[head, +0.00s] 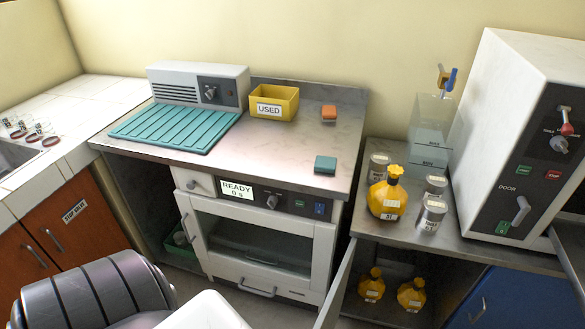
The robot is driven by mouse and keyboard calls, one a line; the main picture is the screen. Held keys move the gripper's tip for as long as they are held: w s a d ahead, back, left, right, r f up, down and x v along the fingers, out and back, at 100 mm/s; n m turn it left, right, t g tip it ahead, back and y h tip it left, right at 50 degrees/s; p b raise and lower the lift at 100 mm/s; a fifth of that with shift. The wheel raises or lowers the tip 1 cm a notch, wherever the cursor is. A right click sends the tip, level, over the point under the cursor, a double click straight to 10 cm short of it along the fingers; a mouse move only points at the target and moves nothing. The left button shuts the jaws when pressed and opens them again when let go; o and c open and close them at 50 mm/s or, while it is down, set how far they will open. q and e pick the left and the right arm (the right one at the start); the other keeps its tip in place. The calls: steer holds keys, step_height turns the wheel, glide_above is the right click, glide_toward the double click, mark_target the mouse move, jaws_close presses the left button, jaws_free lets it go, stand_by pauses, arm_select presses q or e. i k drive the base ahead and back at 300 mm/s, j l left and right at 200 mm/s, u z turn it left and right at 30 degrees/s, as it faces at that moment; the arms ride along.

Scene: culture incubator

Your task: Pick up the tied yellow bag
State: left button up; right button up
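A yellow bag (387,199) with a gathered, tied-looking neck and a white label stands upright on the right-hand metal counter, beside several metal canisters. Two similar, smaller-looking yellow bags stand on the shelf below, one at the left (371,287) and one at the right (411,297). Neither of my grippers shows in the head view, so whether they are open or shut is hidden. No gripper is seen touching any of the bags.
Metal canisters (431,215) stand close to the upper bag's right and behind it. A white incubator (520,130) stands farther right. An open cabinet door (337,284) juts out below. A yellow USED bin (286,106) and a teal block (325,165) are on the middle counter.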

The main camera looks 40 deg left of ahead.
mark_target(371, 286)
steer(key=k+j, duration=0.1)
steer(key=j, duration=0.25)
steer(key=k+j, duration=0.15)
steer(key=j, duration=0.25)
steer(key=k+j, duration=0.1)
steer(key=j, duration=0.25)
steer(key=k+j+z, duration=0.1)
steer(key=j, duration=0.3)
steer(key=l+u, duration=0.2)
steer(key=l, duration=0.4)
steer(key=l+u, duration=0.2)
steer(key=l, duration=0.45)
steer(key=l+u, duration=0.2)
steer(key=l, duration=0.4)
steer(key=l+u, duration=0.2)
steer(key=l, duration=0.4)
steer(key=k+l+u, duration=0.2)
steer(key=l, duration=0.4)
